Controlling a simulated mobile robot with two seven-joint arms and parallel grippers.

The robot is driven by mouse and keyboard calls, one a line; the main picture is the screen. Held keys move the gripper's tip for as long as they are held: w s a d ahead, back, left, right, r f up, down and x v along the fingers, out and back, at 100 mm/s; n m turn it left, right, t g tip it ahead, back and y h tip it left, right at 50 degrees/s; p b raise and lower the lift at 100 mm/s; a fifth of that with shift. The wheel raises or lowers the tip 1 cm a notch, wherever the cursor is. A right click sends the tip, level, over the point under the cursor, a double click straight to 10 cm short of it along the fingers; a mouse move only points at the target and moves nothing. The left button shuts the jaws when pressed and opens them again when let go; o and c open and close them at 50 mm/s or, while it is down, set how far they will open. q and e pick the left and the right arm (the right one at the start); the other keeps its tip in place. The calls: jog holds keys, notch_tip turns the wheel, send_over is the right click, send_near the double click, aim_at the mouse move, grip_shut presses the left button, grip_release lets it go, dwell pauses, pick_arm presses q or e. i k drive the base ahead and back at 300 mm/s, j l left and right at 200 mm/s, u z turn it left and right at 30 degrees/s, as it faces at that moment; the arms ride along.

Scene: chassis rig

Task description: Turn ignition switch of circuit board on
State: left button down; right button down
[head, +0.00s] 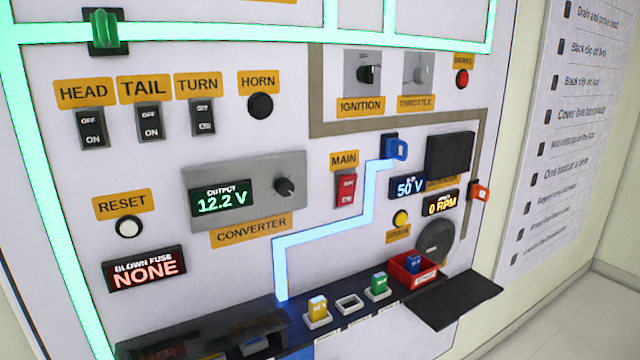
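The ignition switch is a black rotary knob (368,74) on a grey plate, above the yellow IGNITION label (361,105), in the upper middle right of the head view. I cannot tell from the knob which position it is in. The circuit board (215,60) is a large white upright panel with glowing green and blue lines. Neither of my grippers shows in the head view, and nothing touches the knob.
A red MAIN switch (346,190) is below. A shelf with colored fuses and a red bin (412,270) juts out at the bottom. A black flap (455,299) sticks out. Space before the knobs is clear.

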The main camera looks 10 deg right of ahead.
aim_at(365, 74)
jog(key=l+u, duration=0.25)
jog(key=u, duration=0.15)
jog(key=i+l+u, duration=0.1)
jog(key=l+u, duration=0.55)
jog(key=l, duration=1.05)
jog(key=k+l+u, duration=0.1)
jog(key=l, duration=0.45)
jog(key=k+l, duration=0.1)
jog(key=l, duration=0.5)
jog(key=k+l, duration=0.1)
jog(key=l, duration=0.5)
jog(key=k+l+u, duration=0.1)
jog(key=l, duration=0.45)
